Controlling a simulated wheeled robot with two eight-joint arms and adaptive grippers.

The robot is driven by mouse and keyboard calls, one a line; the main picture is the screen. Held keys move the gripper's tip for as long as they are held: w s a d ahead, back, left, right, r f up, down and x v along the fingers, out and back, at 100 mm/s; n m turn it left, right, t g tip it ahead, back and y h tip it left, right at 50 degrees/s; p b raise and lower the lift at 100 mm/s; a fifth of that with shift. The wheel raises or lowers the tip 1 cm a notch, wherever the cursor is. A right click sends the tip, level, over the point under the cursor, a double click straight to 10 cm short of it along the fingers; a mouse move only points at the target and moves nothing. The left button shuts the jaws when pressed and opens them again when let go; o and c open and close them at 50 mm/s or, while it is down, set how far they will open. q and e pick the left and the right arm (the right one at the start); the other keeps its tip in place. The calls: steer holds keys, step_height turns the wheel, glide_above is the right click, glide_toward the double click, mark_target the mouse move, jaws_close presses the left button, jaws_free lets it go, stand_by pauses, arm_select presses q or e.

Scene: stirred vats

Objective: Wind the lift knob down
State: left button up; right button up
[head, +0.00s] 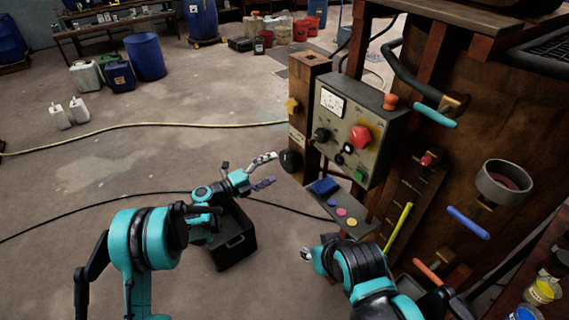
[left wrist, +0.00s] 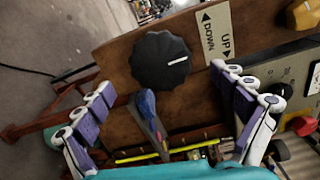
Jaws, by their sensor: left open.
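The lift knob (left wrist: 160,60) is a round black ridged knob with a white pointer line, on the face of a brown wooden post. A plate (left wrist: 217,37) marked DOWN and UP with arrows sits beside it. In the head view the knob (head: 290,160) is on the post's left side. My left gripper (head: 268,170) is open and empty, just left of the knob and apart from it. In the left wrist view its purple-padded fingers (left wrist: 166,84) spread to either side below the knob. My right gripper (head: 306,255) barely shows; its fingers are mostly hidden by its arm.
A grey control box (head: 345,125) with a red knob and gauge stands right of the post. A small shelf (head: 340,212) with a blue block and coloured discs is below. A black crate (head: 235,245) stands under my left arm. Floor to the left is mostly clear.

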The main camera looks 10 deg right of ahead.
arm_select(q)
steer(key=v, duration=0.5)
steer(key=shift+a, duration=0.15)
steer(key=shift+s, duration=0.1)
steer(key=s+a+r+m+y, duration=0.45)
steer(key=s+m, duration=0.25)
steer(key=m, duration=0.3)
steer(key=s+a+r+m+y, duration=0.35)
steer(key=s+a+m, duration=0.25)
steer(key=m, duration=0.3)
steer(key=s+a+f+m+y, duration=0.2)
steer(key=s+a+m+y, duration=0.2)
steer(key=s+a+m, duration=0.4)
steer(key=s+a+f+m+t+y, duration=0.1)
steer(key=s+a+f+m+y, duration=0.1)
steer(key=s+a+m+y, duration=0.3)
steer(key=s+a+m, duration=0.3)
steer(key=s+m, duration=0.3)
steer(key=shift+s, duration=0.3)
